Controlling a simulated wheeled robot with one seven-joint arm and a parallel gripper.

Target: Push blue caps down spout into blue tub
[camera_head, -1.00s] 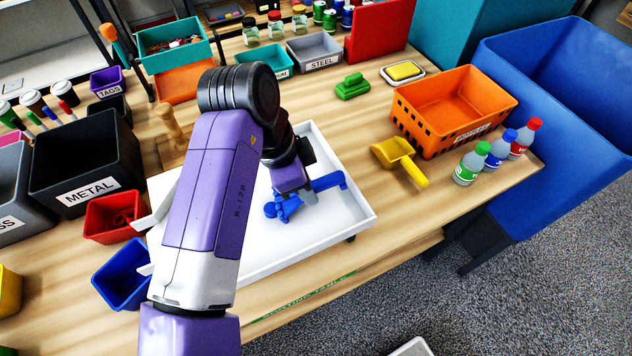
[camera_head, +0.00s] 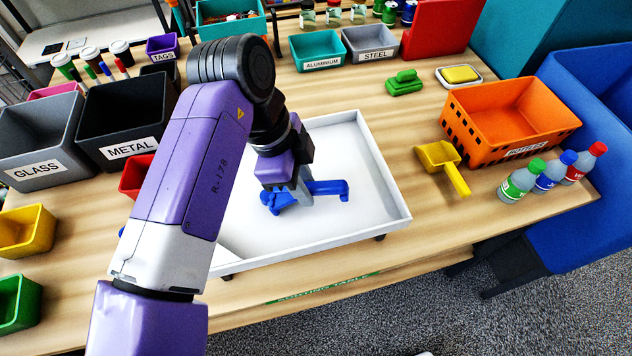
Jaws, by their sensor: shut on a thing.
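A white tray (camera_head: 365,222) with raised walls stands on the table. A small cluster of blue caps (camera_head: 275,203) lies on its floor. My gripper (camera_head: 300,192) points down into the tray, shut on a blue pusher (camera_head: 328,188) whose bar reaches to the right. The caps lie just left of the gripper, close to the pusher; whether they touch I cannot tell. A sliver of the blue tub (camera_head: 122,230) shows at the left edge of my arm; the rest is hidden. The tray's spouts are hidden behind my arm.
A red tub (camera_head: 134,178) is partly hidden left of my arm. Black METAL (camera_head: 125,115) and grey GLASS (camera_head: 38,130) bins stand behind it. A yellow scoop (camera_head: 445,165), orange crate (camera_head: 510,115) and bottles (camera_head: 522,180) are right of the tray. The tray's right half is clear.

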